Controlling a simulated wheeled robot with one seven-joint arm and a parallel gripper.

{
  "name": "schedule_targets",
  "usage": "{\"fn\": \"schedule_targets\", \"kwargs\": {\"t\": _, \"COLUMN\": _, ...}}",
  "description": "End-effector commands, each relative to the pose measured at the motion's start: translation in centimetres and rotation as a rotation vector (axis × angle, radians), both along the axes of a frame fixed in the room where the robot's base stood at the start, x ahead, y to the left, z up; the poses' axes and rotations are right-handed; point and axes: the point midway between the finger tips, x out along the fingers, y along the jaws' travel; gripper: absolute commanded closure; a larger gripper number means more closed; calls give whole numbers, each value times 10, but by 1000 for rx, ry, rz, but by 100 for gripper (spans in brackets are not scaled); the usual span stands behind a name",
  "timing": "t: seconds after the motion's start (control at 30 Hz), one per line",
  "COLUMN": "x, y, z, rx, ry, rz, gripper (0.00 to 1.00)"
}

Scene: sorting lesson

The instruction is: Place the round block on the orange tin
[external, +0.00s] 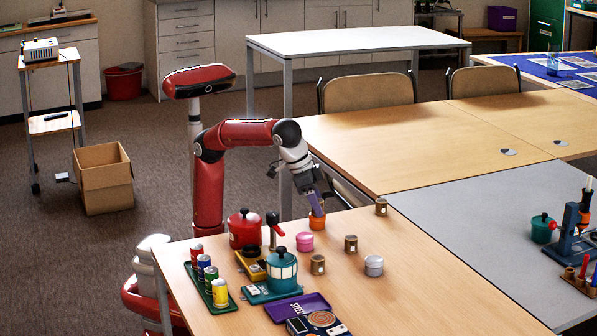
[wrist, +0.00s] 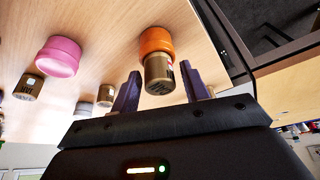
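The orange tin (external: 317,222) stands near the back left edge of the near wooden table; it also shows in the wrist view (wrist: 156,40). A brown-gold round block (wrist: 158,75) with a dark label stands end-on against the orange tin's top face, as it looks in the wrist view. My gripper (external: 316,205) is directly over the orange tin. Its two purple fingers (wrist: 159,69) are apart, one on each side of the round block, with a visible gap on both sides. In the external view the fingers hide the block.
A pink tin (external: 305,242) stands close by, left of the orange tin. Brown-gold cylinders (external: 351,244) and a silver tin (external: 374,266) stand to the front and right. A red pot (external: 244,230), teal pot (external: 282,272) and cans (external: 220,293) crowd the left.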

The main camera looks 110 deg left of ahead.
Motion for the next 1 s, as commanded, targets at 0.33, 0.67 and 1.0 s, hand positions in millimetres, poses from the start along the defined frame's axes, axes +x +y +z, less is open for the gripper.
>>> {"fn": "schedule_targets", "kwargs": {"t": 0.33, "x": 0, "y": 0, "z": 3, "rx": 0, "ry": 0, "rz": 0, "gripper": 49}}
{"fn": "schedule_targets", "kwargs": {"t": 0.67, "x": -18, "y": -6, "z": 54, "rx": -1, "ry": -3, "rz": -1, "gripper": 49}}
{"fn": "schedule_targets", "kwargs": {"t": 1.0, "x": -40, "y": -13, "z": 108, "rx": -1, "ry": -1, "rz": 0, "gripper": 49}}
